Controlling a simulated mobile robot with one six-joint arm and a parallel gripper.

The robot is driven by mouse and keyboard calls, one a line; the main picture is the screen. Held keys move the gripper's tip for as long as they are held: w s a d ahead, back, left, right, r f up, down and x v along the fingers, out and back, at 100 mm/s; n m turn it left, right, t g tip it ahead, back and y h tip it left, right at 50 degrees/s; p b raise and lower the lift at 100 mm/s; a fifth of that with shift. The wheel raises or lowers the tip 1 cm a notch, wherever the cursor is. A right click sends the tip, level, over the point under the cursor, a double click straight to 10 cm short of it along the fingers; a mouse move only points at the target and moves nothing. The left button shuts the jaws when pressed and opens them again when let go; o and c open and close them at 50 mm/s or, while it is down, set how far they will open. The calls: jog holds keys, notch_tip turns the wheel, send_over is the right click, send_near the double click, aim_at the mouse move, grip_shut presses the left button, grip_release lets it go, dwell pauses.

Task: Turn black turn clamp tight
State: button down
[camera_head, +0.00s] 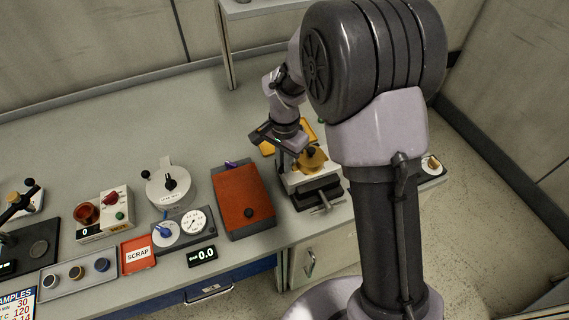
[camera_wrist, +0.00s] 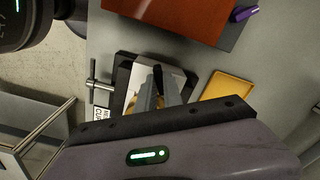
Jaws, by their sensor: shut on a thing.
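My gripper (camera_head: 280,158) reaches down beside a dark vise at the table's right end. In the wrist view my gripper (camera_wrist: 158,88) has its two grey fingers close together around a narrow black piece (camera_wrist: 158,75), which looks like the black turn clamp. The piece stands over a pale block (camera_head: 295,181) at the vise. A brass-coloured part (camera_head: 313,159) sits just right of my gripper in the head view; only a sliver shows in the wrist view. The fingers hide most of the clamp, so how tight it is cannot be told.
The vise (camera_head: 318,195) has a metal cross handle (camera_wrist: 92,85) towards the front edge. An orange-red box (camera_head: 241,195) stands left of it. A yellow tray (camera_wrist: 226,97) lies close behind. A white round device with a black knob (camera_head: 170,183) and gauges stand further left. The back left is clear.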

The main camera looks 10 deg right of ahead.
jog(key=m+b, duration=0.2)
jog(key=m, duration=0.3)
jog(key=shift+m, duration=0.7)
jog(key=c, duration=1.5)
grip_release()
jog(key=shift+r, duration=0.1)
notch_tip(320, 180, up, 17)
jog(key=p, duration=0.5)
jog(key=shift+r, duration=0.1)
